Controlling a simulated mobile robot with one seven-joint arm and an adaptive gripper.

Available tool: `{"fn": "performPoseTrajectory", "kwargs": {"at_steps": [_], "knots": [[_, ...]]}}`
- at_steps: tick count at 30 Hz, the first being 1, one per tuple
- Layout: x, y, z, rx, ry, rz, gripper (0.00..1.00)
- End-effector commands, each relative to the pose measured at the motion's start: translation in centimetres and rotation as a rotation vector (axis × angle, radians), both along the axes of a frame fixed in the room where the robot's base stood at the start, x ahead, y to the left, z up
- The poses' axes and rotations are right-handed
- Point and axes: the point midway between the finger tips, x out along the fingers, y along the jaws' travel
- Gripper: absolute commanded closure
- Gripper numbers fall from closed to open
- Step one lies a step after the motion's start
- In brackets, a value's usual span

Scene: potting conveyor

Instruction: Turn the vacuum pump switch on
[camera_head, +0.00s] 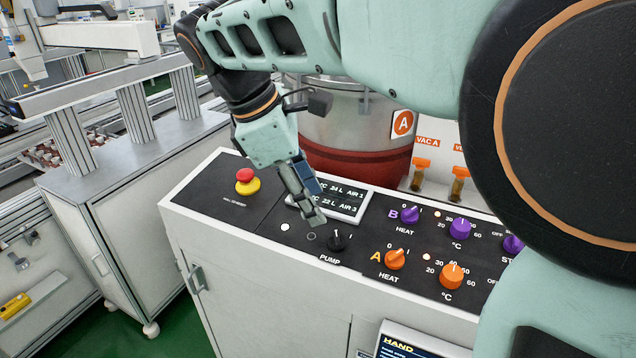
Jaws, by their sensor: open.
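The black pump switch (337,241) is a small rotary knob above the printed word PUMP, at the front of the dark control panel (225,208). Which way its pointer faces is too small to tell. My gripper (313,214) hangs from the upper left, its fingers pointing down just above and slightly left of the knob. The jaws are open with nothing seen between them. The fingers look apart from the knob, though the exact gap is hard to judge from this angle.
A red emergency button (245,175) on a yellow base sits left. A display (345,200) is behind my fingers. Orange heat (395,259) and purple heat (409,214) knobs stand right of the switch. A metal drum (350,135) and orange-topped valves (459,171) stand behind.

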Motion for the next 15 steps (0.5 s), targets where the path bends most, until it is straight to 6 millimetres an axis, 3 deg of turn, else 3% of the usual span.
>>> {"fn": "performPoseTrajectory", "kwargs": {"at_steps": [5,15], "knots": [[0.2,-0.7,-1.8,-0.001,0.003,0.001,0.57],[1.2,-3.1,-7.6,-0.003,0.004,0.0,0.57]]}}
